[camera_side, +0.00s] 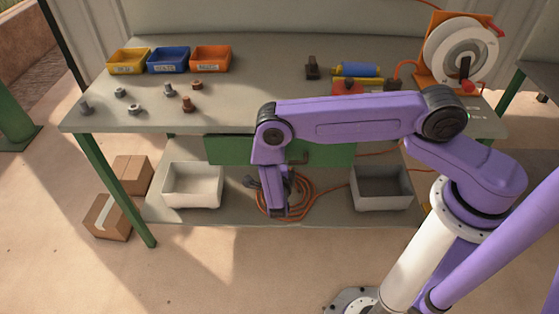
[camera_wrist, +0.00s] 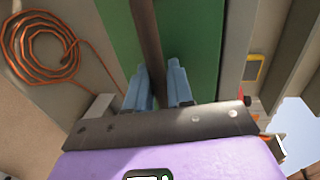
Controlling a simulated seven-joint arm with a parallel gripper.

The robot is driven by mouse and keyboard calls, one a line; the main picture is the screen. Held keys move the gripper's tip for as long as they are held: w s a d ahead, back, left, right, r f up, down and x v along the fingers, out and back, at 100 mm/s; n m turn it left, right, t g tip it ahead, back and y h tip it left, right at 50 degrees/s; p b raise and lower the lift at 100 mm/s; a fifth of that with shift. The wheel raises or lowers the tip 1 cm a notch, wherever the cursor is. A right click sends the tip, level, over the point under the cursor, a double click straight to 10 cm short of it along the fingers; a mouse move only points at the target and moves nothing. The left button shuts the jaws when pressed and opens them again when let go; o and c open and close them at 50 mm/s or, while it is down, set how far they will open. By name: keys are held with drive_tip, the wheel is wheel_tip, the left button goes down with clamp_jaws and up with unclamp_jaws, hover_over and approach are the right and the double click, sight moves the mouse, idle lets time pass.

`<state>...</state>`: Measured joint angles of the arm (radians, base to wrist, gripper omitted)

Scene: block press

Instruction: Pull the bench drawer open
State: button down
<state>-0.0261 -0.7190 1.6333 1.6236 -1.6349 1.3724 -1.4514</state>
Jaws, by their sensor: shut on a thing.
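The bench drawer's green front (camera_side: 330,154) sits under the bench top (camera_side: 235,100) in the side view, partly covered by my arm. No gap shows above the front there, and I cannot tell its exact depth. The wrist view shows the green front (camera_wrist: 205,40) close up, with a long dark bar handle (camera_wrist: 146,35) across it. My gripper (camera_wrist: 159,68) has its two blue-grey fingers on either side of the handle and is shut on it.
On the bench stand yellow (camera_side: 129,62), blue (camera_side: 168,60) and orange (camera_side: 210,59) bins, loose bolts and nuts, and a reel (camera_side: 462,55). The lower shelf holds a white tub (camera_side: 192,186), a grey tub (camera_side: 380,189) and a coiled orange cable (camera_side: 305,202). Open floor lies in front.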

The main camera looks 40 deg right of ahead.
drive_tip(key=f+v, duration=0.3)
drive_tip(key=v, duration=1)
drive_tip(key=s+a+f+v, duration=0.1)
drive_tip(key=f+v, duration=0.2)
drive_tip(key=v, duration=1.1)
drive_tip(key=shift+s+a, duration=0.15)
drive_tip(key=shift+r, duration=0.2)
drive_tip(key=c, duration=1.2)
unclamp_jaws()
drive_tip(key=v, duration=1.7)
drive_tip(key=shift+s+a, duration=0.15)
